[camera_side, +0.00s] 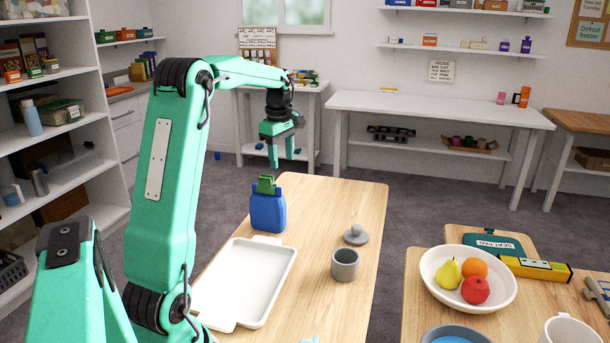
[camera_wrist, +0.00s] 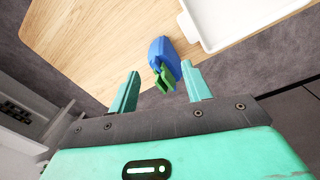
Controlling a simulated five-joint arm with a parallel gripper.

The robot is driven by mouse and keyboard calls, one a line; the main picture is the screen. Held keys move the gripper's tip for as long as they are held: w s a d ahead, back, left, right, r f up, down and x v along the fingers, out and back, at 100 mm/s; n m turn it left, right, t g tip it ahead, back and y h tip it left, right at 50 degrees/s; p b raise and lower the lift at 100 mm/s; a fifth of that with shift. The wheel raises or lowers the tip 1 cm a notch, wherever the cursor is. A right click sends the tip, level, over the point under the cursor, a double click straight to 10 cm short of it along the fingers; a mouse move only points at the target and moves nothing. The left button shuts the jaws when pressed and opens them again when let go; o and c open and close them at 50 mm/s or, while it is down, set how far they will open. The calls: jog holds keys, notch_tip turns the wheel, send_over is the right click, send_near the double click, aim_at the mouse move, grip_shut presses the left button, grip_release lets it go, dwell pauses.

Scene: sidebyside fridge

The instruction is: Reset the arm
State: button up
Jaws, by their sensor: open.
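My arm is green and reaches out over the far end of the wooden table (camera_side: 312,205). My gripper (camera_side: 284,160) points down in the side view, open and empty, in the air above and behind a blue bottle with a green top (camera_side: 267,213). In the wrist view the two fingers of my gripper (camera_wrist: 162,88) are spread apart. The blue bottle (camera_wrist: 164,56) shows between and beyond them, with its green top toward me. Nothing is seen touching the fingers.
On the same table are a white tray (camera_side: 240,290), a grey cup (camera_side: 345,265) and a grey lid (camera_side: 355,235). A second table at right holds a white fruit bowl (camera_side: 440,280). White shelves (camera_side: 75,175) stand at left. Air around my gripper looks clear.

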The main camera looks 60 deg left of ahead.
jog(key=s+d+r+m+t, duration=0.2)
jog(key=s+d+m, duration=0.2)
jog(key=d+m, duration=0.65)
jog(key=s+d+r+m+t, duration=0.15)
jog(key=s+d+m, duration=0.3)
jog(key=d, duration=1.05)
jog(key=s+d+f+m+t, duration=0.1)
jog(key=s+d+f+m, duration=0.2)
jog(key=s+d+m, duration=0.3)
jog(key=shift+s+d+m+h, duration=0.3)
jog(key=shift+d+m, duration=0.25)
jog(key=shift+m, duration=0.25)
